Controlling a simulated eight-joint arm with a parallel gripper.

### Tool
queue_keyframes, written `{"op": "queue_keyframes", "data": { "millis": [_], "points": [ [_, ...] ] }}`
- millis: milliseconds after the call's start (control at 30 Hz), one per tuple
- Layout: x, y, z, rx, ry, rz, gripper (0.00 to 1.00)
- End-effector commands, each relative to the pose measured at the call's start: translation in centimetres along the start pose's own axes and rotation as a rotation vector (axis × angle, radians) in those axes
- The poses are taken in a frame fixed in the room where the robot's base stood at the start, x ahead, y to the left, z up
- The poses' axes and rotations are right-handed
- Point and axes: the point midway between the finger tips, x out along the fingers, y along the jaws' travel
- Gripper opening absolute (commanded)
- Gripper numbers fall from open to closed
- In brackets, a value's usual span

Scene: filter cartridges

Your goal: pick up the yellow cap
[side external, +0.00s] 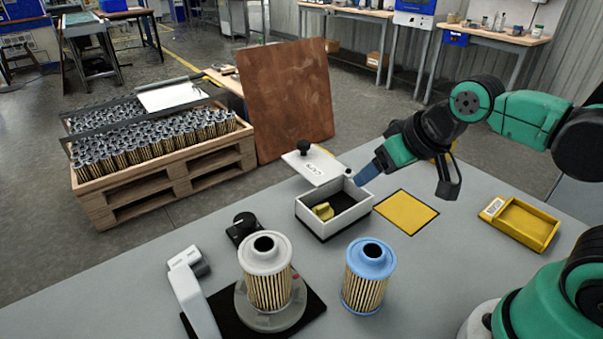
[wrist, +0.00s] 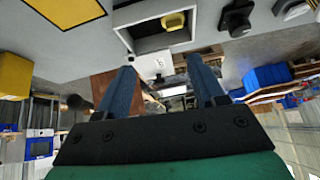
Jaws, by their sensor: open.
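The yellow cap (side external: 323,211) lies inside an open white box (side external: 352,217) with a dark base, near its left side. The wrist view also shows the cap (wrist: 173,21) inside the white box (wrist: 150,44), near the top of the picture. My gripper (side external: 366,174) is above and to the right of the box in the side view, clear of the cap. In the wrist view its two blue fingers (wrist: 165,82) are wide apart with nothing between them. A white lid (side external: 311,168) with a black knob lies behind the box.
A yellow square (side external: 406,212) lies right of the box, and a yellow tray (side external: 549,229) stands farther right. A blue-capped filter (side external: 371,259) and a white-capped filter (side external: 266,257) stand in front. A black knobbed object (side external: 243,228) is left of the box.

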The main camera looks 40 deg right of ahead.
Motion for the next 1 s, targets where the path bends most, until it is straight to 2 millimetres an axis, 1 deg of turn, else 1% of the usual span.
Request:
{"op": "queue_keyframes", "data": {
  "millis": [67,167,267,400,500,600,700,767,867,1000],
  "points": [
    [0.2,-0.3,-0.8,0.113,-0.047,0.002,0.62],
    [1.1,-0.8,-2.0,0.34,-0.135,0.025,0.62],
    [2.4,-1.4,-3.0,0.598,-0.231,0.08,0.62],
    [5.0,-2.2,-4.0,0.946,-0.341,0.201,0.62],
    [6.8,-2.7,-4.2,1.155,-0.393,0.301,0.62],
    [8.4,-3.1,-4.1,1.309,-0.42,0.389,0.62],
    [9.3,-3.3,-4.0,1.405,-0.432,0.45,0.62],
    [9.7,-3.4,-3.9,1.437,-0.434,0.47,0.62],
    [10.3,-3.4,-3.5,1.457,-0.436,0.484,0.62],
    [11.8,-3.3,-2.5,1.458,-0.435,0.483,0.62]
  ]
}}
